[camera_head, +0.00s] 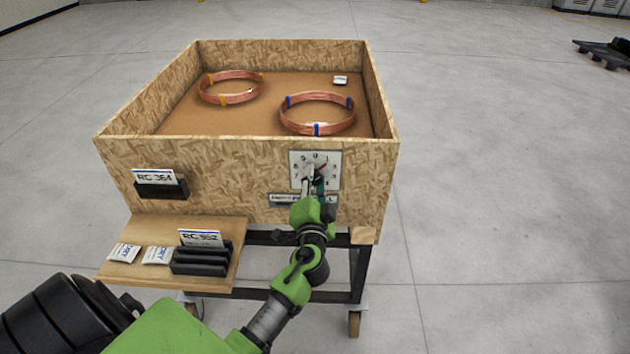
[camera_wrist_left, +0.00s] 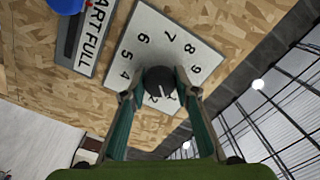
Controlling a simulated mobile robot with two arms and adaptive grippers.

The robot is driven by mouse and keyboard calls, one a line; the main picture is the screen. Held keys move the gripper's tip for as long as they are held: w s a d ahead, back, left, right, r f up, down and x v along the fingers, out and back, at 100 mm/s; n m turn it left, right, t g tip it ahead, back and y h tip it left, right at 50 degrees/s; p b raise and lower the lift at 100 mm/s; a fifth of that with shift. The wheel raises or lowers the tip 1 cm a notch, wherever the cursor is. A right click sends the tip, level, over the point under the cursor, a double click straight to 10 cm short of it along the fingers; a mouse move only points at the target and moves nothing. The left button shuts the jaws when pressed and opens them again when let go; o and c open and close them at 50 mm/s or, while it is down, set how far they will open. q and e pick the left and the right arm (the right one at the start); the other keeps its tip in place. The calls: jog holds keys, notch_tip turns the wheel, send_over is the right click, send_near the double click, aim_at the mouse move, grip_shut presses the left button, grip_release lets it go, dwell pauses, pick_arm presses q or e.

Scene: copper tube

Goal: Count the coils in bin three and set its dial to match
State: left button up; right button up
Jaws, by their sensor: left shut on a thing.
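A wooden bin (camera_head: 245,150) on a wheeled stand holds two visible copper coils: one with yellow ties (camera_head: 230,88) at the left and one with blue ties (camera_head: 317,113) at the right. A white numbered dial plate (camera_head: 330,158) is on the front wall and shows in the left wrist view (camera_wrist_left: 168,40). My left gripper (camera_head: 312,178) is at the dial, its fingers shut on the black knob (camera_wrist_left: 159,78) from both sides. A white line on the knob points toward the low numbers, partly hidden by the fingers. My right gripper is not in view.
A small white packet (camera_head: 340,80) lies in the bin's back right. A card reading RC 364 (camera_head: 155,177) sits in a front holder. A low shelf (camera_head: 215,281) carries a card rack (camera_head: 201,260) and white packets (camera_head: 124,252). A "PART FULL" strip (camera_wrist_left: 92,35) adjoins the dial.

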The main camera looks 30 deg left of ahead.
pick_arm(q)
jog(key=m, duration=0.5)
jog(key=shift+f+m, duration=0.1)
jog(key=shift+m, duration=0.2)
dwell(0.4)
jog(key=o, duration=1.1)
jog(key=v, duration=1.2)
jog(key=shift+s, duration=0.1)
